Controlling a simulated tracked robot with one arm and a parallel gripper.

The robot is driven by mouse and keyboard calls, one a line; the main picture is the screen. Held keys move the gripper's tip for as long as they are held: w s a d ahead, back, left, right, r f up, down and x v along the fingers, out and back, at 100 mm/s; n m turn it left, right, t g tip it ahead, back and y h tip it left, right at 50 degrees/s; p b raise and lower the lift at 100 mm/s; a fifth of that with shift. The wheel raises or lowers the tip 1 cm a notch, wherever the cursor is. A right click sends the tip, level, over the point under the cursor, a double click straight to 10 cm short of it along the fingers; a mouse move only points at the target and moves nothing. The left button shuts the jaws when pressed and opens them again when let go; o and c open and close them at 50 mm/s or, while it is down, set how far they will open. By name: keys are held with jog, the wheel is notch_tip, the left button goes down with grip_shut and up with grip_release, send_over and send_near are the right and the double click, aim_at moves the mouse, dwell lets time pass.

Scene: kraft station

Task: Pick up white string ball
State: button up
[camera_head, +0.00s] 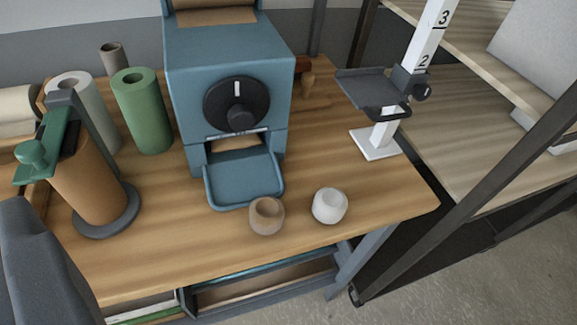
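The white string ball (330,207) sits on the wooden table (385,205) near its front right edge. It is pale and round, with a shallow hollow on top. A similar brown string ball (267,217) sits just to its left, with a small gap between them. Nothing covers the white ball. I cannot see my gripper's fingers in this view.
The blue machine (230,85) with a dial and front tray (243,180) stands behind the balls. A white numbered stand (376,143) is behind right. A brown roll on a holder (88,185) and a green roll (141,112) stand left. Table front right is clear.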

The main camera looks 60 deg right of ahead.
jog(key=w+d+f+m+h+p, duration=0.1)
jog(key=w+d+f, duration=0.2)
jog(key=f, duration=0.2)
jog(key=w+d+f+m+h, duration=0.1)
jog(key=w+d+f+m, duration=0.15)
jog(key=f, duration=0.35)
jog(key=m+g+h+p, duration=0.3)
jog(key=m+g+h, duration=0.2)
jog(key=g+h, duration=0.3)
send_near(330, 218)
jog(key=f+t+h, duration=0.1)
jog(key=f, duration=0.1)
jog(key=x, duration=0.8)
jog(key=shift+d+r, duration=0.2)
jog(key=shift+r, duration=0.15)
jog(key=shift+r+b+x, duration=0.15)
jog(key=shift+b+x, duration=0.05)
jog(key=shift+x, duration=1.35)
jog(key=shift+r+b+x, duration=0.15)
jog(key=shift+b+x, duration=0.05)
jog(key=shift+x, duration=1.35)
jog(key=shift+w, duration=0.15)
jog(key=c, duration=1.1)
